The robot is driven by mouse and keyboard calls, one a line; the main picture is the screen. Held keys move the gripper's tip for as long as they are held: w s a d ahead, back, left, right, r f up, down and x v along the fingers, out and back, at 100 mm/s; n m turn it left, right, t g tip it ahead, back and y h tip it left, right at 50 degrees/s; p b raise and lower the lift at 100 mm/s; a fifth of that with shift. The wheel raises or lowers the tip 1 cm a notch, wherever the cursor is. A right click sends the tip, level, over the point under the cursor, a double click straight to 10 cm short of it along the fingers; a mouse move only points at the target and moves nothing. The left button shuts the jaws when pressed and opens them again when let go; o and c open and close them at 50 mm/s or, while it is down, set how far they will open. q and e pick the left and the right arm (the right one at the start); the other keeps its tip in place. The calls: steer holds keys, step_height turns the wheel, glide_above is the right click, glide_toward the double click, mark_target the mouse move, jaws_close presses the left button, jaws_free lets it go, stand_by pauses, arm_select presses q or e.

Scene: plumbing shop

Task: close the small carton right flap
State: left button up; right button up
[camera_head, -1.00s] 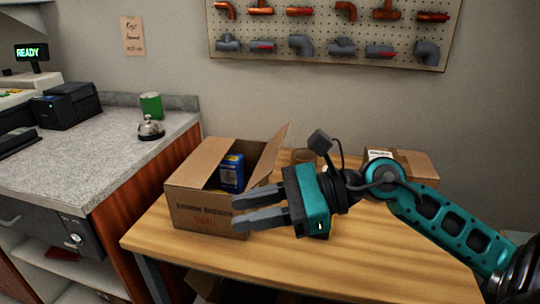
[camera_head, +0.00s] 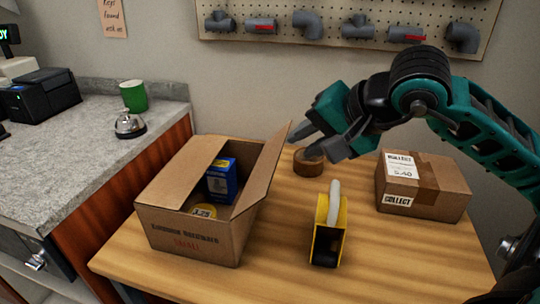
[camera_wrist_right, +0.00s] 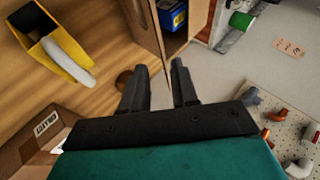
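The small open carton (camera_head: 192,239) stands on the wooden table. Its left flap (camera_head: 178,172) lies over the left part of the opening. Its right flap (camera_head: 264,165) stands up, tilted outward to the right. A blue box (camera_head: 222,182) and a yellow round item (camera_head: 204,210) show inside. My right gripper (camera_head: 303,143) is open and empty, to the right of the right flap's upper end, with its fingers pointing left. In the right wrist view, the open fingers (camera_wrist_right: 160,76) have a gap between them and the flap (camera_wrist_right: 146,24) shows beyond them. My left gripper is not in view.
A brown tape roll (camera_head: 309,167) lies near the right fingers. A yellow item with a white handle (camera_head: 328,232) stands right of the carton. A taped, labelled carton (camera_head: 441,179) is at the right. A counter with a bell (camera_head: 130,125) is at left.

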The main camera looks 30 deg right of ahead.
mark_target(269, 160)
steer(key=x, duration=0.3)
steer(key=shift+w+a+f+p, duration=0.1)
steer(key=shift+w+f+p, duration=0.1)
steer(key=shift+w+p, duration=0.15)
steer(key=shift+p+x, duration=0.6)
steer(key=shift+x, duration=3.75)
steer(key=shift+s+f, duration=0.1)
steer(key=shift+s, duration=0.05)
steer(key=shift+c, duration=0.3)
steer(key=c, duration=0.4)
jaws_close()
